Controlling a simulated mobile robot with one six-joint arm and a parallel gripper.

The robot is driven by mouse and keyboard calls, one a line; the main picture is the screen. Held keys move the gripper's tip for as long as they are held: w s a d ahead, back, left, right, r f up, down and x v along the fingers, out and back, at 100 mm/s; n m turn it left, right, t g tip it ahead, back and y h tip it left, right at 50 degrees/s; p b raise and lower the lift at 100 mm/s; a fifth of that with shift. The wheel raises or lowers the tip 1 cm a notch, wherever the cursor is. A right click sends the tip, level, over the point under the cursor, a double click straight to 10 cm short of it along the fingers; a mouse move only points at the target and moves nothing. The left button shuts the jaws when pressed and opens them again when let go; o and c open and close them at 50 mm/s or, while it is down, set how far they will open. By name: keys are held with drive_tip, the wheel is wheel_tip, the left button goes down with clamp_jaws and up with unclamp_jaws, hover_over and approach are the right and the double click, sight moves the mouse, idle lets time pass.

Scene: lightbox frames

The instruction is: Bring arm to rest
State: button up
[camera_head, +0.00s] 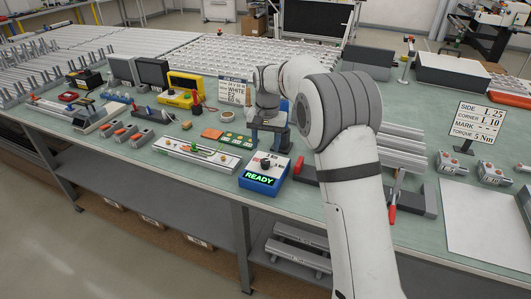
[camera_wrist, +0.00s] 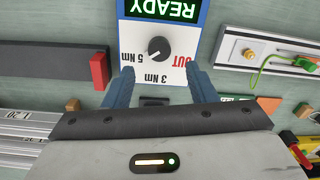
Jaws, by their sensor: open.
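My arm reaches from the lower right of the head view up over the workbench and bends down to the left. My gripper (camera_head: 270,135) hangs over the bench behind a blue and white box with a dial, and a green READY display (camera_head: 262,179). In the wrist view my gripper (camera_wrist: 159,80) has its two blue fingers spread apart, with nothing held between them. The dial box (camera_wrist: 160,40) shows upside down just beyond the fingertips, with the marks 5 Nm, 3 Nm and OUT by its knob. I cannot tell the gripper's exact height above the bench.
A white fixture (camera_head: 196,158) lies left of the box, and a red block (camera_wrist: 99,71) stands beside it. Aluminium profiles (camera_head: 400,150) lie right of my arm. A sign (camera_head: 478,125) and a white sheet (camera_head: 485,222) are at the right. Green bench surface shows between items.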

drive_tip(key=shift+r, duration=0.45)
drive_tip(key=shift+s+d+r, duration=0.1)
drive_tip(key=shift+d+r, duration=0.05)
drive_tip(key=shift+r, duration=0.05)
drive_tip(key=s+d+r+t, duration=0.1)
drive_tip(key=s+d+r, duration=0.3)
drive_tip(key=s+d, duration=0.25)
drive_tip(key=s+d+r, duration=0.4)
drive_tip(key=s+d, duration=0.1)
drive_tip(key=s, duration=0.3)
drive_tip(key=s+d+f+n, duration=0.1)
drive_tip(key=s+d, duration=0.2)
drive_tip(key=s, duration=0.7)
drive_tip(key=s+d+f+t, duration=0.1)
drive_tip(key=s+d+f, duration=0.1)
drive_tip(key=s, duration=0.9)
drive_tip(key=shift+d+f+n+t, duration=0.3)
drive_tip(key=shift+d+n, duration=0.1)
drive_tip(key=shift+d, duration=0.4)
